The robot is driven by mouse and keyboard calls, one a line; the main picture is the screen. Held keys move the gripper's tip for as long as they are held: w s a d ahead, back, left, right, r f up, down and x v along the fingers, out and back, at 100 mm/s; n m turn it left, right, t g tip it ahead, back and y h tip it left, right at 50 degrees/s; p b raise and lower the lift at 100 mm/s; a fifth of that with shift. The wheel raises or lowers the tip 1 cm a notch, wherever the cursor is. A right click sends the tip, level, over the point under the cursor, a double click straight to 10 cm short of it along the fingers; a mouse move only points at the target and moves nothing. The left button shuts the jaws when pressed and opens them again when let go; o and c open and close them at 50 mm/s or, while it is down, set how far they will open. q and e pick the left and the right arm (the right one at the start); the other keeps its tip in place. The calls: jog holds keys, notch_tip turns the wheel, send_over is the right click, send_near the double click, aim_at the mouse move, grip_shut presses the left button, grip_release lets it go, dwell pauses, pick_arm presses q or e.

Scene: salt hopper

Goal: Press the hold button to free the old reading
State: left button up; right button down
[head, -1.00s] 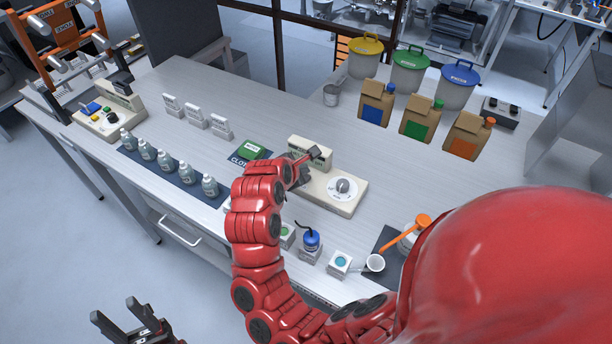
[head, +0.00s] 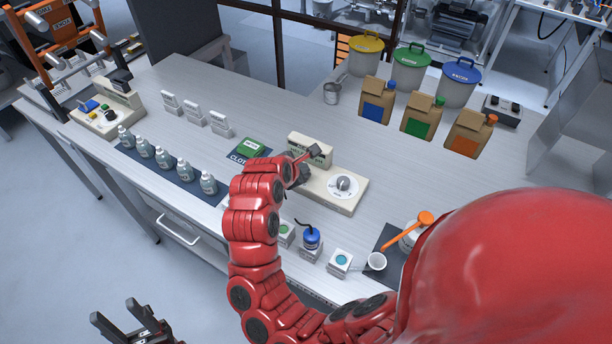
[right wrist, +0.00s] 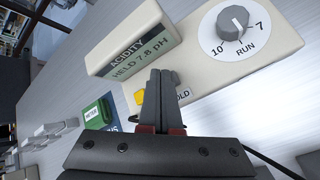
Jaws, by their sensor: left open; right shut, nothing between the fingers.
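The cream acidity meter (head: 322,197) stands on the bench; its display (right wrist: 143,57) reads "ACIDITY, HELD 7.8 pH". Its grey dial (right wrist: 232,22) sits on a white disc marked 10, 7 and RUN. A yellow button (right wrist: 140,97) shows just left of my fingers in the right wrist view, partly hidden by them. The label to their right reads "OLD", its start covered. My right gripper (right wrist: 162,75) is shut and empty, its tips over the meter by the button; I cannot tell whether they touch it. My left gripper (head: 138,316) is open and empty, low at the left, away from the bench.
Several bottles (head: 165,158) line a dark mat to the left.

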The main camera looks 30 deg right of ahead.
jog(key=shift+f+b, duration=0.65)
jog(key=shift+b, duration=0.3)
dwell(1.1)
jog(key=shift+r, duration=0.15)
dwell(0.3)
jog(key=shift+r, duration=0.85)
jog(key=shift+r, duration=0.1)
notch_tip(320, 180, up, 5)
jog(key=shift+f, duration=0.1)
jog(key=shift+a+f, duration=0.1)
dwell(0.8)
